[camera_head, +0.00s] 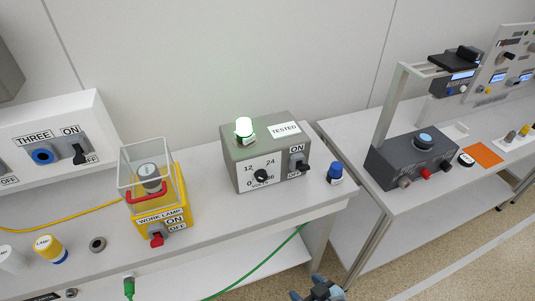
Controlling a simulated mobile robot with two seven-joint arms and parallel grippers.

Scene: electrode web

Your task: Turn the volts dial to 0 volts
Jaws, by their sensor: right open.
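The volts dial (261,176) is a small round black knob on the white front plate of a grey-green box (231,149). Numbers 12, 24, 0 and 36 stand around it. The knob is too small to tell which number it points at. A black ON/OFF switch (304,167) sits to its right on the same box. My right gripper (318,291) is at the bottom edge, partly cut off, open, below and in front of the box and well apart from the dial. My left gripper is not in view.
A lit green-white lamp (244,128) tops the box. A blue-capped item (335,173) stands to its right, and a yellow work-lamp box (171,208) with a clear cover to its left. A green cable (262,264) runs in front. A gap separates the right table (385,205).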

